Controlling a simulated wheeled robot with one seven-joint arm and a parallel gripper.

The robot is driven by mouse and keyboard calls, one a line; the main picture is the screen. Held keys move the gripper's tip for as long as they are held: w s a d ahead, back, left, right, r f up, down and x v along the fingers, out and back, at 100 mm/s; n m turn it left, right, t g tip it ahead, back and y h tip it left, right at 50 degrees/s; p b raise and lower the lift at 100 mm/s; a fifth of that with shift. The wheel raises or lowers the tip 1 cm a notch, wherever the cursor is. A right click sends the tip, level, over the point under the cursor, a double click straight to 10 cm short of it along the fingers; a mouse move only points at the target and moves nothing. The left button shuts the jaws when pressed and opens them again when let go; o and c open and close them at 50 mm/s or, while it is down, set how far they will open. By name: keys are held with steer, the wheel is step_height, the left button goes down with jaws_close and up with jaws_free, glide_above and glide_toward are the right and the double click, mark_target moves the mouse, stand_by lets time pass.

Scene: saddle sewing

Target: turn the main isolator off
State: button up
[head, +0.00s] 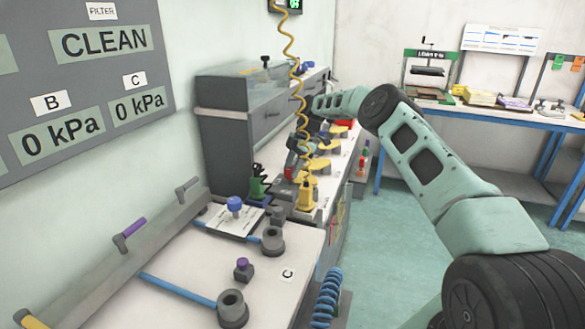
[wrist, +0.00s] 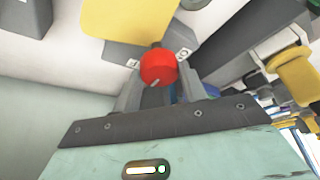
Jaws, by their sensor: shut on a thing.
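The main isolator appears as a red round knob (wrist: 158,64) with a pale mark on its rim, in the middle of the wrist view. Small white labels flank it, one on each side. My gripper (wrist: 158,80) is shut on the red knob, with one grey finger on each side of it. In the head view my arm reaches over the far part of the bench, and its fingers and the knob cannot be made out clearly there.
A yellow plate (wrist: 115,18) lies close beyond the knob in the wrist view. In the head view a coiled yellow hose (head: 291,50) hangs over the bench. A nearer worktop (head: 245,285) holds clamps and knobs. A blue-legged table (head: 460,112) stands at the back right.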

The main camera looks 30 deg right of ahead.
steer(key=o, duration=1.4)
steer(key=shift+r, duration=0.1)
steer(key=p+v, duration=0.5)
steer(key=v, duration=1.2)
steer(key=shift+r+p, duration=0.2)
steer(key=shift+p, duration=0.1)
steer(key=shift+s+f, duration=0.1)
